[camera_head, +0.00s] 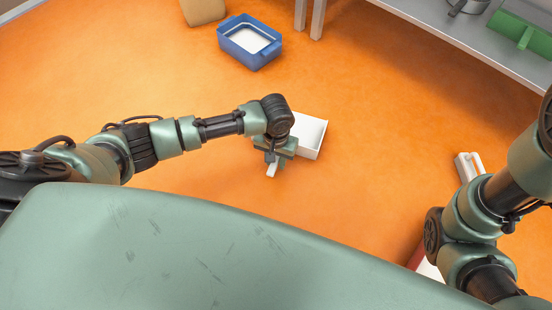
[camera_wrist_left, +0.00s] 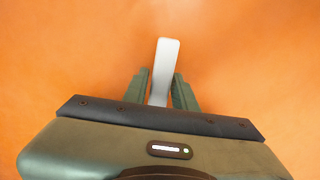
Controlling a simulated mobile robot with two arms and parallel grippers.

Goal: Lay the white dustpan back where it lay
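The white dustpan (camera_head: 311,134) is at the middle of the head view, low over or on the orange floor; I cannot tell whether it touches. Its open tray points to the upper right and its handle (camera_head: 272,170) to the lower left. My left gripper (camera_head: 277,156) is above the handle. In the left wrist view, the handle (camera_wrist_left: 164,68) stands between the two fingers of my left gripper (camera_wrist_left: 160,88), which look closed against its sides. The tray is hidden there behind the gripper body. My right arm is at the right of the head view; its gripper does not show.
A blue bin (camera_head: 236,49) with white inside stands at the upper middle, near a tan box (camera_head: 203,10). A grey table (camera_head: 470,38) at the upper right carries a green item (camera_head: 520,36). A white object (camera_head: 465,166) lies by my right arm. Floor around the dustpan is clear.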

